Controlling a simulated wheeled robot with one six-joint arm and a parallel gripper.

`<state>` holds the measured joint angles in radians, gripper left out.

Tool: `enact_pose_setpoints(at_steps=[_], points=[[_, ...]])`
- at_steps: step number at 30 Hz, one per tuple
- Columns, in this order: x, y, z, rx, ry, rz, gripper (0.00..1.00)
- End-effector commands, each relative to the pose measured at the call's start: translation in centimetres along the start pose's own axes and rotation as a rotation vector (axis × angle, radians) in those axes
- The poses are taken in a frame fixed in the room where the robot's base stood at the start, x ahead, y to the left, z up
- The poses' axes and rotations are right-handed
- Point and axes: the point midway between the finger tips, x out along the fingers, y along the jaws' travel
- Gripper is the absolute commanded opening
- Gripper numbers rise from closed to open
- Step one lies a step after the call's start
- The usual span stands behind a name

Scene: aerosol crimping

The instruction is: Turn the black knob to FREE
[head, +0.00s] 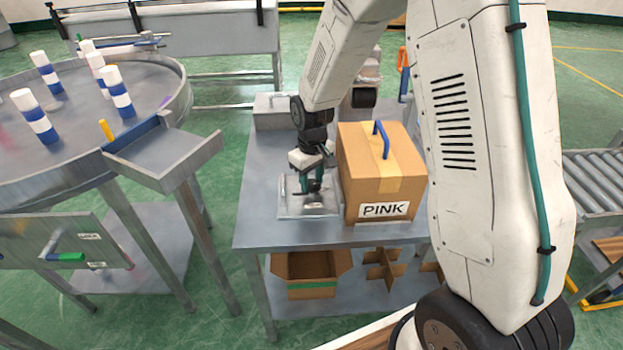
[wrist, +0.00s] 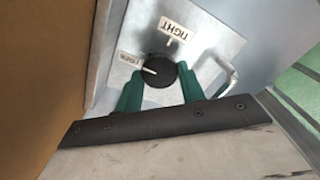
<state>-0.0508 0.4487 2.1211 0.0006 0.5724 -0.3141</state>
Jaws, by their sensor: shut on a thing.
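The black knob (wrist: 158,71) sits on a pale metal plate (wrist: 205,50) in the wrist view. Its white pointer line points left, toward a small label (wrist: 130,60) that appears to read FREE, upside down. The TIGHT label (wrist: 173,32) is beyond the knob, also upside down. My gripper (wrist: 160,82) has its green fingers on either side of the knob and is shut on it. In the head view my gripper (head: 314,188) points down at the plate (head: 295,208) on the grey table, and the knob is mostly hidden between the fingers.
A cardboard box marked PINK (head: 382,180), with a blue handle on top, stands close to the right of my gripper. A metal loop handle (wrist: 228,75) rises from the plate. The grey table (head: 262,165) is bare left of the plate.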

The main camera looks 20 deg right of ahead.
Motion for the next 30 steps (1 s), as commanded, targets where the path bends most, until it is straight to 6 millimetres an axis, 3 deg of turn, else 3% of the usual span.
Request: enact_pose_setpoints(at_steps=[13, 14, 16, 25, 30], points=[[-0.1, 0.1, -0.1, -0.011, 0.004, 0.002, 0.16], [-0.1, 0.1, -0.1, -0.011, 0.004, 0.002, 0.45], [-0.1, 0.1, -0.1, -0.011, 0.004, 0.002, 0.61], [-0.2, 0.0, -0.1, -0.01, 0.002, 0.001, 0.61], [-2.3, 0.1, -0.1, -0.01, 0.006, 0.002, 0.61]])
